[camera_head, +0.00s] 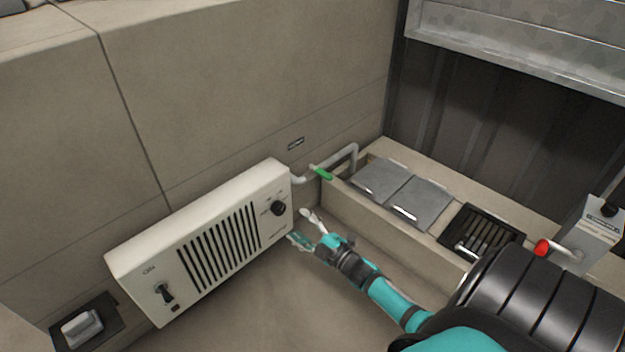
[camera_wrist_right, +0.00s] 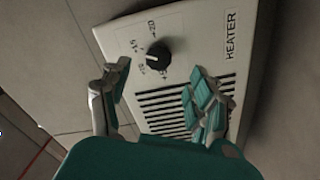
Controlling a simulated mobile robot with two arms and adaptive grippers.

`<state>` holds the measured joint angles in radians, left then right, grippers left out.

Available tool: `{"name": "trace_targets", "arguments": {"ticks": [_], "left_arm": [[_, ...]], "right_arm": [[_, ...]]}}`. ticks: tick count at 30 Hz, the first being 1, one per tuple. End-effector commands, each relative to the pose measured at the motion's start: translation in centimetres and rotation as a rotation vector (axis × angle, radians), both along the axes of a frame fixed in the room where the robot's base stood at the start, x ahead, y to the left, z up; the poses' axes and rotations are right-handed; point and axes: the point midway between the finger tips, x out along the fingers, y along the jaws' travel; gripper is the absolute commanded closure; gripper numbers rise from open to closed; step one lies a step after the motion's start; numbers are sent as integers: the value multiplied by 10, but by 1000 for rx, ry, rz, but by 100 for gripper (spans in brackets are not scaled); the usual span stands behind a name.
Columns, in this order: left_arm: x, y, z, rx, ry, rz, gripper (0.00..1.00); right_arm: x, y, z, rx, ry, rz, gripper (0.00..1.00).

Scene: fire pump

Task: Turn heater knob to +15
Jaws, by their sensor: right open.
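The heater (camera_head: 200,235) is a long cream box on the wall in the head view, with a black slatted grille. Its black round knob (camera_head: 278,208) is at the right end of the front. In the right wrist view the knob (camera_wrist_right: 158,54) has number marks around it, too small to read surely, and the word HEATER is printed beside it. My right gripper (camera_head: 300,228) is open, just right of and below the knob in the head view. In the wrist view its fingers are spread below the knob, not touching it. My left gripper is not in view.
A black switch (camera_head: 163,293) is at the heater's left end. A grey pipe with a green handle (camera_head: 321,172) is right of the heater. Grey plates (camera_head: 385,180), a black grate (camera_head: 482,232) and a red-handled lever (camera_head: 542,247) lie further right.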

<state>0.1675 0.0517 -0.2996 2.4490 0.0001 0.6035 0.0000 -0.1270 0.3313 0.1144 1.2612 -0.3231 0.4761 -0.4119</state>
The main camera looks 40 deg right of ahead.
Motion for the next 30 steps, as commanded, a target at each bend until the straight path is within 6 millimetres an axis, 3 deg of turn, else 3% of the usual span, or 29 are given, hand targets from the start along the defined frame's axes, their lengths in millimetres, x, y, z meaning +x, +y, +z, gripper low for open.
{"name": "trace_targets", "arguments": {"ticks": [3,9,30], "left_arm": [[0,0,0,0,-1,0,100],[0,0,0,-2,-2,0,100],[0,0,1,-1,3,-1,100]], "right_arm": [[-23,-2,0,-1,1,1,38],[-43,-4,0,-1,0,-1,38],[-44,2,7,10,-14,10,38]]}}
